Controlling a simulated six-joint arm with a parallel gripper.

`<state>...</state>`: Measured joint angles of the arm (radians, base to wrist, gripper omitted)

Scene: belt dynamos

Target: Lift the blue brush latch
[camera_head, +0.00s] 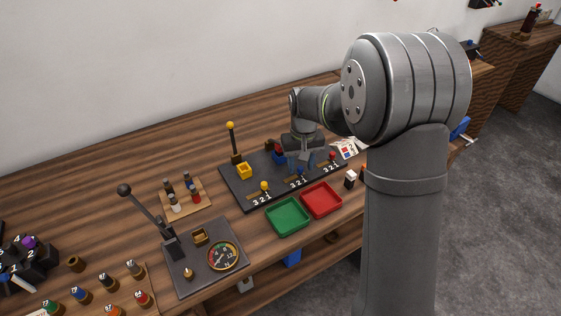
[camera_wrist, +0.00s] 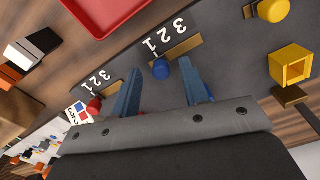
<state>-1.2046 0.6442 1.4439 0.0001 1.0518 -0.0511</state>
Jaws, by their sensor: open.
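The blue brush latch is a small blue knob (camera_wrist: 160,69) beside a brass slot strip and the numbers 3 2 1 on the dark panel. It also shows in the head view as a small blue spot (camera_head: 301,171). My gripper (camera_wrist: 160,66) is open, with its two blue fingers on either side of the knob in the wrist view and a gap on each side. In the head view my gripper (camera_head: 302,164) is low over the panel's right half. I cannot tell how far the fingertips are above the panel.
A red knob (camera_wrist: 94,106) and a yellow knob (camera_wrist: 273,10) flank the blue one with similar scales. A yellow square holder (camera_head: 243,171) stands on the dark panel (camera_head: 231,190). Green (camera_head: 288,217) and red (camera_head: 321,200) trays lie in front. A yellow-topped post (camera_head: 231,126) stands behind.

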